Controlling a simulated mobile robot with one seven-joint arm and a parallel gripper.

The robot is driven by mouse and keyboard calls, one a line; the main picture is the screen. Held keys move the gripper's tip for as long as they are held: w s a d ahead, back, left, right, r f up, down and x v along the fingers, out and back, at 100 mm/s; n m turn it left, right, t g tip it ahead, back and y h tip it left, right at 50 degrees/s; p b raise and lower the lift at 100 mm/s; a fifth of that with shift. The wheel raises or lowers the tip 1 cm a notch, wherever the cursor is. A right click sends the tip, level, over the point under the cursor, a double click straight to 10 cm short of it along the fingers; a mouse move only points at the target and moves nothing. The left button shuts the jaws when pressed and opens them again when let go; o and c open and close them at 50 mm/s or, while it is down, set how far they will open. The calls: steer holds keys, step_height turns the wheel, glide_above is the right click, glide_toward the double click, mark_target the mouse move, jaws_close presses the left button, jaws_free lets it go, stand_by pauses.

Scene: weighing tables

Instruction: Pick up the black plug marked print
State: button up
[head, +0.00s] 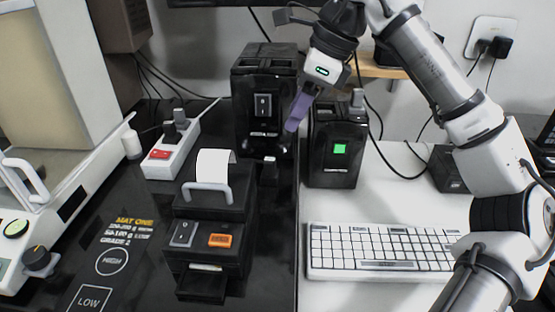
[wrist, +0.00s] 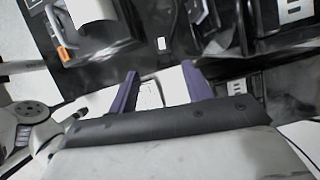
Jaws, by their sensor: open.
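A small black plug (head: 269,173) with a white label on top stands on the dark table behind the printer; its marking is too small to read. In the wrist view a white label on black (wrist: 162,44) shows ahead of the fingers and looks like the same plug. My gripper (head: 296,118) has purple fingers and hangs above and to the right of this plug, in front of the tall black box. In the wrist view my gripper (wrist: 163,78) is open, with nothing held between the fingers.
A black printer (head: 208,225) with paper stands in front. A white power strip (head: 172,150) with dark plugs lies at left. Tall black box (head: 264,85) and black box with green light (head: 338,150) stand behind. A white keyboard (head: 380,252) lies at right.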

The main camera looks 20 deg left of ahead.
mark_target(270, 159)
steer(key=b+x, duration=0.1)
steer(key=x, duration=0.7)
steer(key=shift+s, duration=0.15)
steer(key=shift+x, duration=2.75)
steer(key=shift+w+a, duration=0.1)
steer(key=shift+w, duration=0.25)
steer(key=shift+r, duration=0.1)
steer(key=shift+c, duration=0.3)
steer(key=c, duration=0.8)
steer(key=shift+r, duration=0.1)
